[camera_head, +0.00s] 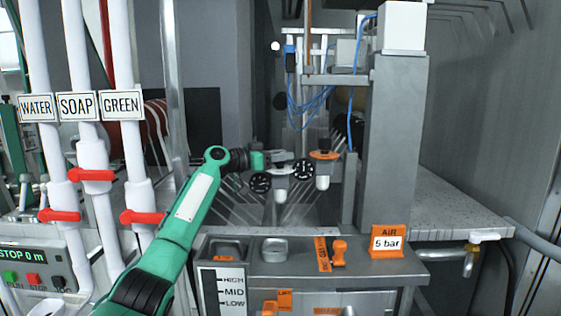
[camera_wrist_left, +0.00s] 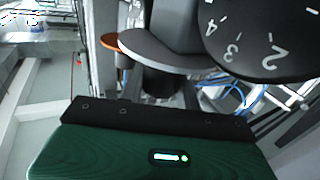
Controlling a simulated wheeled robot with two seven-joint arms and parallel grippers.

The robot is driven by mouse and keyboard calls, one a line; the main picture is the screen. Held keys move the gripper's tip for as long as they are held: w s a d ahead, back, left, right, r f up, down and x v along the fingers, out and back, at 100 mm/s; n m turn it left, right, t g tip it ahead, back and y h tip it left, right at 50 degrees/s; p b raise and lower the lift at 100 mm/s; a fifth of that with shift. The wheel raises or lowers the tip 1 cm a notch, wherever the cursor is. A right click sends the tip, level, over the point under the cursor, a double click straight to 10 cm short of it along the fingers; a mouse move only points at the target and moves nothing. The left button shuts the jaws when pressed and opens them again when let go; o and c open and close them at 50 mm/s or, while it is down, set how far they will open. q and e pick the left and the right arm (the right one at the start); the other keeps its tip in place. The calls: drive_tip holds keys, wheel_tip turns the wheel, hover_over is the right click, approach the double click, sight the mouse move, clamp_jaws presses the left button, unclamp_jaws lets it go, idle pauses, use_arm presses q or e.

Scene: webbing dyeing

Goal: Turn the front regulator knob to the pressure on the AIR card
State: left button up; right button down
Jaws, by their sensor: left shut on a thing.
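The orange AIR card (camera_head: 388,243) on the bench reads 5 bar. The front regulator (camera_head: 280,178) has a grey top and a pale bowl below it, with black round gauges (camera_head: 260,183) beside it. My left gripper (camera_head: 262,160) reaches the top of this regulator from the left and is shut on its knob; the fingertips are hard to make out. In the left wrist view, a black gauge (camera_wrist_left: 265,38) shows 2, 3 and 4 on its face, and no needle is visible there. The grey regulator flange (camera_wrist_left: 165,52) lies beside it. My right gripper is not in view.
A second regulator with an orange top (camera_head: 324,155) stands just right of the front one. Blue hoses (camera_head: 310,100) hang behind. A grey column (camera_head: 397,150) stands to the right. White pipes with red valve handles (camera_head: 90,174) are at the left.

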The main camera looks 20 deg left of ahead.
use_arm(q)
drive_tip(key=shift+m+g+h, duration=0.4)
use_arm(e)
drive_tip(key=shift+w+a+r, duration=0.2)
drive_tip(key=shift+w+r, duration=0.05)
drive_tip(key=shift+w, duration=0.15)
use_arm(q)
drive_tip(key=shift+g, duration=0.3)
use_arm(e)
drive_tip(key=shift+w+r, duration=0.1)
use_arm(q)
drive_tip(key=o, duration=1)
drive_tip(key=shift+c, duration=0.2)
drive_tip(key=shift+r, duration=0.3)
wheel_tip(320, 180, up, 10)
drive_tip(key=shift+f, duration=0.1)
wheel_tip(320, 180, up, 10)
drive_tip(key=p, duration=0.2)
drive_tip(key=shift+f, duration=0.25)
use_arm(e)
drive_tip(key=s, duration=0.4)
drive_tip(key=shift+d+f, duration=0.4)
